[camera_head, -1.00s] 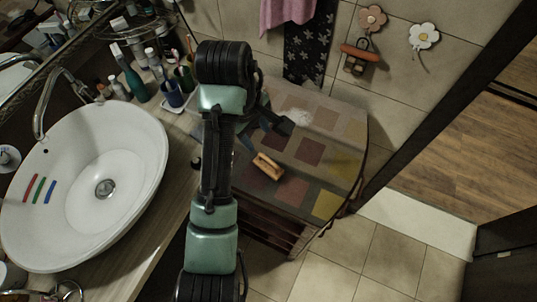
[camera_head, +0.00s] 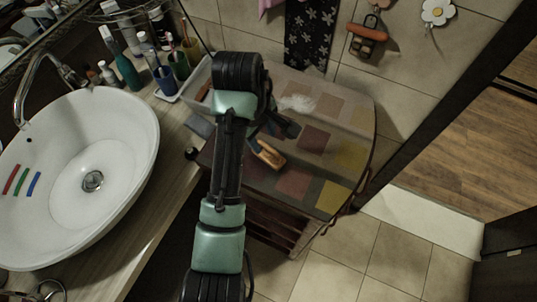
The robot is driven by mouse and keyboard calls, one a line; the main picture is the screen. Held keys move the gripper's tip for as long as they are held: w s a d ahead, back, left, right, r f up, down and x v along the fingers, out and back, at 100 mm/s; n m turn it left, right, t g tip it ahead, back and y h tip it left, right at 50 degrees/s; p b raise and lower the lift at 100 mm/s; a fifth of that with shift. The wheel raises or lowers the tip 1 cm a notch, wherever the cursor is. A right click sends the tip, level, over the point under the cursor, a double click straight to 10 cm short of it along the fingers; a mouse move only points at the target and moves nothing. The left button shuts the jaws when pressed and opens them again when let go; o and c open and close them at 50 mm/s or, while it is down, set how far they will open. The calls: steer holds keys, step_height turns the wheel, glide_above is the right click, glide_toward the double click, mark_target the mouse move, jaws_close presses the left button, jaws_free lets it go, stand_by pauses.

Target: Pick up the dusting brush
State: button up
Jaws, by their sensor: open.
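A small wooden-coloured brush (camera_head: 270,156) lies on the patchwork-patterned top of a low cabinet (camera_head: 293,182); I take it for the dusting brush. Its upper-left end is partly covered by my gripper. My gripper (camera_head: 272,134) is open, above the cabinet top, with its dark fingers close to the brush's upper end. I cannot tell whether they touch it. My arm crosses the view from the bottom and hides the cabinet's left part.
A white fluffy item (camera_head: 297,103) lies just beyond my gripper. A white basin (camera_head: 120,150) sits on the counter at left, with bottles and cups (camera_head: 165,78) behind it. A tiled wall with a hanging dark towel (camera_head: 309,35) stands behind the cabinet. Floor is clear at lower right.

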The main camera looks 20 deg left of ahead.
mark_target(267, 146)
steer(key=shift+w+d+f, duration=0.1)
steer(key=shift+w+f, duration=0.05)
steer(key=shift+f, duration=0.75)
steer(key=shift+w+d+f, duration=0.1)
steer(key=shift+f, duration=0.75)
jaws_close()
